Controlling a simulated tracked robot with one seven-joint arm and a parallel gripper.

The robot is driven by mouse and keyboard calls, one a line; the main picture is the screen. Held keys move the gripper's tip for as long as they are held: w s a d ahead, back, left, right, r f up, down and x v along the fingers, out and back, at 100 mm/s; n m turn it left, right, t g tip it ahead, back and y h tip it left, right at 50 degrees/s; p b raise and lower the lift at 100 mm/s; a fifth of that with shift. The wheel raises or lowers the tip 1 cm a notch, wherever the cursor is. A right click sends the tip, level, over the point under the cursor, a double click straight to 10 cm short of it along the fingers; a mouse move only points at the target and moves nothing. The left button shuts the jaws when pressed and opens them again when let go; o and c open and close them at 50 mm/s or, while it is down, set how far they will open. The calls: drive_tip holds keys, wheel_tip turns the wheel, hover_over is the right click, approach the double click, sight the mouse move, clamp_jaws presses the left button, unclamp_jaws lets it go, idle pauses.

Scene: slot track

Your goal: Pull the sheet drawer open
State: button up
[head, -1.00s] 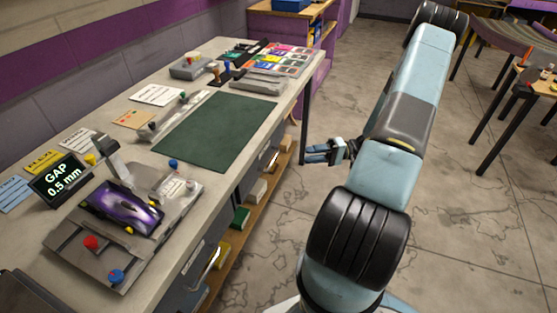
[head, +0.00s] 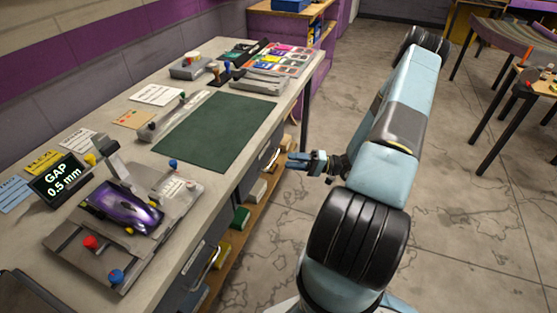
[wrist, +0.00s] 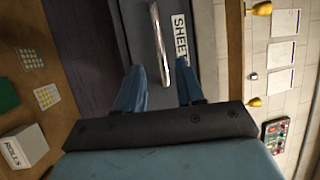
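The sheet drawer (wrist: 134,32) is under the bench. Its front fills the upper middle of the wrist view, with a white label reading SHEE, its end cut off (wrist: 181,38), and a metal bar handle (wrist: 158,40). The drawer appears closed. In the head view a handle (head: 270,160) shows on the bench's front near its far end. My gripper (wrist: 160,72) is open, its blue fingers on either side of the handle in the picture; I cannot tell whether they touch it. In the head view my gripper (head: 290,161) is just right of the bench front.
The bench top holds a green mat (head: 210,130), a purple car (head: 122,207) and a gap display (head: 60,180). A wooden lower shelf (head: 240,240) with boxes runs below the drawers. The floor right of the bench is clear around my arm.

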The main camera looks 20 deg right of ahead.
drive_tip(key=shift+x, duration=2.85)
drive_tip(key=shift+c, duration=0.5)
clamp_jaws()
